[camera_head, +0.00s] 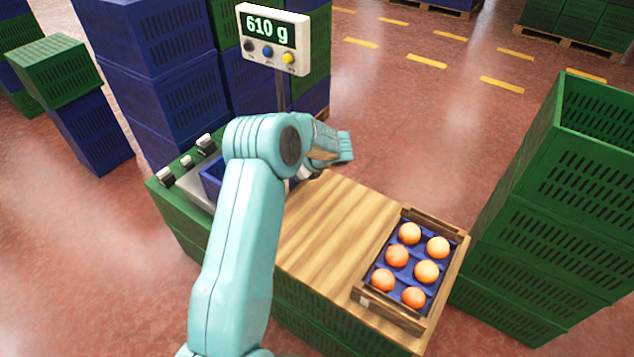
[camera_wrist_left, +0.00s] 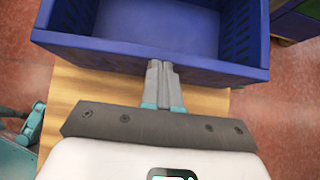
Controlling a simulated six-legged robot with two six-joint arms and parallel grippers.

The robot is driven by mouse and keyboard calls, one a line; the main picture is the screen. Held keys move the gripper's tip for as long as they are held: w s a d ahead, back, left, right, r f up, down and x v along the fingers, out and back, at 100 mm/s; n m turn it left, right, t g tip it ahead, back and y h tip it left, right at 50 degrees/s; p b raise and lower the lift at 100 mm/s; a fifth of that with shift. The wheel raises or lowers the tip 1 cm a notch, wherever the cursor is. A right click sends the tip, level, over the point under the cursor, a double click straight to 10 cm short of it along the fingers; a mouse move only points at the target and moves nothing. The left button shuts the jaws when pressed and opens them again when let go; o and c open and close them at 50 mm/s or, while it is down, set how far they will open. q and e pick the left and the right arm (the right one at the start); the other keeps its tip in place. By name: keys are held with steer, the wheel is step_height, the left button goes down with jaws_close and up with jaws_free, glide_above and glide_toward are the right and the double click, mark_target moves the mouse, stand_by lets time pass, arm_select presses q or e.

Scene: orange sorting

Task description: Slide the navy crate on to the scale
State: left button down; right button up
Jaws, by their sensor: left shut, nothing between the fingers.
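The navy crate (camera_head: 210,182) shows only in part in the head view, behind my left arm, at the edge of the scale's silver plate (camera_head: 192,190). How much of it rests on the plate is hidden. In the left wrist view the crate (camera_wrist_left: 105,54) looks empty, and its near wall faces me. My left gripper (camera_wrist_left: 159,66) is shut and empty, with its fingertips at that wall, touching or nearly so. In the head view my arm hides its fingers. The scale's display (camera_head: 270,37) reads 610 g. My right gripper is not in view.
A wooden tray (camera_head: 361,291) with several oranges in a blue insert sits at the right end of the wooden tabletop (camera_head: 318,222). The wood between is clear. Small weights (camera_head: 187,161) stand behind the plate. Green crates (camera_head: 545,220) are stacked at right, navy ones (camera_head: 160,85) behind.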

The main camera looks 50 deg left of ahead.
arm_select(q)
steer(key=s+a, duration=0.3)
steer(key=a, duration=0.6)
steer(key=shift+a, duration=0.35)
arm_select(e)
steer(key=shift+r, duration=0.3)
arm_select(q)
steer(key=shift+s, duration=0.1)
steer(key=d+f+v, duration=0.1)
steer(key=f+v, duration=0.1)
steer(key=v, duration=1)
steer(key=shift+w+d+r, duration=0.25)
steer(key=shift+w+d, duration=0.15)
steer(key=shift+d, duration=0.25)
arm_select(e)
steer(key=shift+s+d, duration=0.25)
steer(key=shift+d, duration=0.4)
arm_select(q)
steer(key=shift+d, duration=0.1)
